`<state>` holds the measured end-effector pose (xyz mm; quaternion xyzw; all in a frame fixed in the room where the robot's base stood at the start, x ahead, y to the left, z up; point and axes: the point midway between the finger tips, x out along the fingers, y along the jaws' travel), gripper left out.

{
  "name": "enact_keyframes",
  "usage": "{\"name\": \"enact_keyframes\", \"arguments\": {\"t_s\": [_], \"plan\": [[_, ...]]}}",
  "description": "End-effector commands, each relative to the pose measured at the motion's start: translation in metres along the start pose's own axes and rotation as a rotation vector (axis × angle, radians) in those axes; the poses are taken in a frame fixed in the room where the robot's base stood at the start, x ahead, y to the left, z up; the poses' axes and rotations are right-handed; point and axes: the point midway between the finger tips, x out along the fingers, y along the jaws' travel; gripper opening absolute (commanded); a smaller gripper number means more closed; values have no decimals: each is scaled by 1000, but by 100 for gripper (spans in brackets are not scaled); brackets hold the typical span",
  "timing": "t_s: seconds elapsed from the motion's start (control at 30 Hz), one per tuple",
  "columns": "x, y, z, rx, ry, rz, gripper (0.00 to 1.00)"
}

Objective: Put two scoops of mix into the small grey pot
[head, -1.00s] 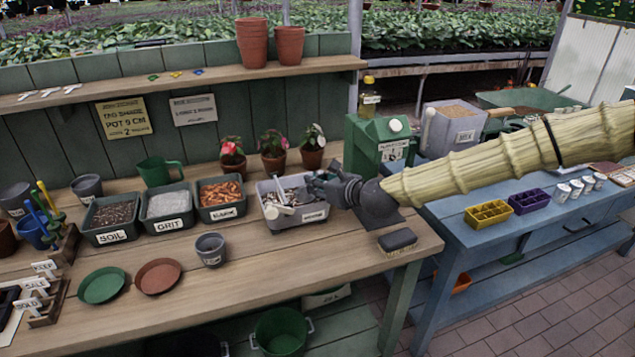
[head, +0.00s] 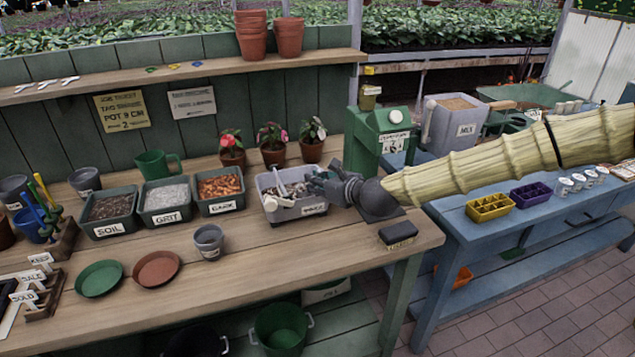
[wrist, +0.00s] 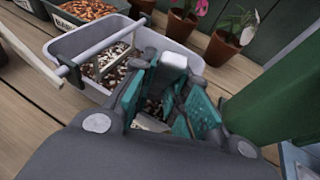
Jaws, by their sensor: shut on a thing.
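The small grey pot (head: 209,243) stands upright on the wooden bench, with a pale label on its front. The grey tub of mix (head: 301,211) is to its right and farther back; the tub also shows in the wrist view (wrist: 189,52), with dark, speckled mix inside. My gripper (head: 325,184) is at the tub's right side. In the wrist view its teal fingers (wrist: 172,95) reach over the near rim, shut around a pale grey piece (wrist: 174,62) that looks like the scoop's handle. The scoop's bowl is hidden. A pale barred tool (wrist: 62,71) lies across the tub's left rim.
Tubs of soil (head: 109,228), grit (head: 167,216) and bark (head: 221,206) stand left of the mix. Potted flowers (head: 273,157) stand behind, a green bin (head: 375,150) at the right. A brush (head: 398,236) lies near the right edge.

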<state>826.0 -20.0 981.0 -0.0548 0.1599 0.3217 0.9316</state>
Motion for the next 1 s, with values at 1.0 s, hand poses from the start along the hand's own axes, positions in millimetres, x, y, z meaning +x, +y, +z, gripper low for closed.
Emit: {"name": "enact_keyframes", "arguments": {"t_s": [1.0], "plan": [[-24, -1, 52, 0, -84, 0, 0]]}}
